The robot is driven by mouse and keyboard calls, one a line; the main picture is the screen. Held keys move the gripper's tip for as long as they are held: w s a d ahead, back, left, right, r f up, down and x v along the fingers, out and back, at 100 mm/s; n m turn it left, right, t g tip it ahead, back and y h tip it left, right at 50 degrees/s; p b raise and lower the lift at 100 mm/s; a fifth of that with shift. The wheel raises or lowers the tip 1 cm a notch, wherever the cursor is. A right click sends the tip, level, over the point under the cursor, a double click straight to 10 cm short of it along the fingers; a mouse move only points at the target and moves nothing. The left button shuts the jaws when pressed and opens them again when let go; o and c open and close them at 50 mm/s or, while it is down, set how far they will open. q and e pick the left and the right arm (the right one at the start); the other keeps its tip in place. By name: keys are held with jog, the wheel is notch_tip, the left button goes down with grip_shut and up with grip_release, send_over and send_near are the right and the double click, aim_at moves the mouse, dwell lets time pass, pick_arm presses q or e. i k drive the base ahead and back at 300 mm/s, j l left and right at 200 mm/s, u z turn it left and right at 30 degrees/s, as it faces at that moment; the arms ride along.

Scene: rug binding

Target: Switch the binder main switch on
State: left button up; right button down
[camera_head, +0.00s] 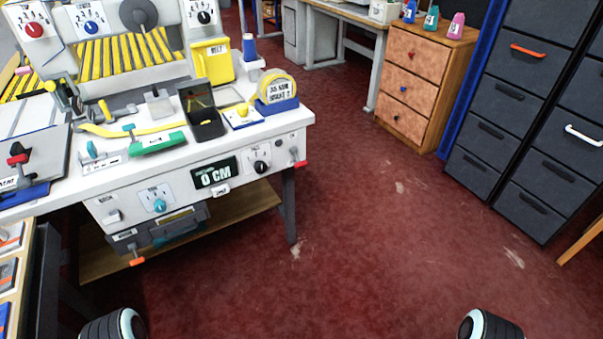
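The binder (235,150) is a white bench machine at the left. Its front panel bears a black rotary knob (260,166), a teal knob (159,205) and a dark display (215,174) reading "0 CM". A small red-tipped part (299,163) sticks out at the panel's right end. A red dial (34,29), a blue dial (91,27) and a black dial (204,17) sit on the upper panel. I cannot tell which control is the main switch; labels are too small to read. Neither of my grippers is in view.
Yellow rolls, a yellow bin (212,60) and a tape-measure-like block (277,91) are on the binder. A wooden drawer unit (415,85) and dark cabinets (505,125) stand at the right. The red floor (370,240) is clear in the middle.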

aim_at(294, 149)
jog(key=i+l+u, duration=0.2)
jog(key=i+l, duration=0.35)
jog(key=i+l+u, duration=0.15)
jog(key=i+l, duration=0.45)
jog(key=i+l+u, duration=0.2)
jog(key=i+l, duration=0.3)
jog(key=l, duration=0.15)
jog(key=k+l+u, duration=0.15)
jog(key=i+j+z, duration=0.15)
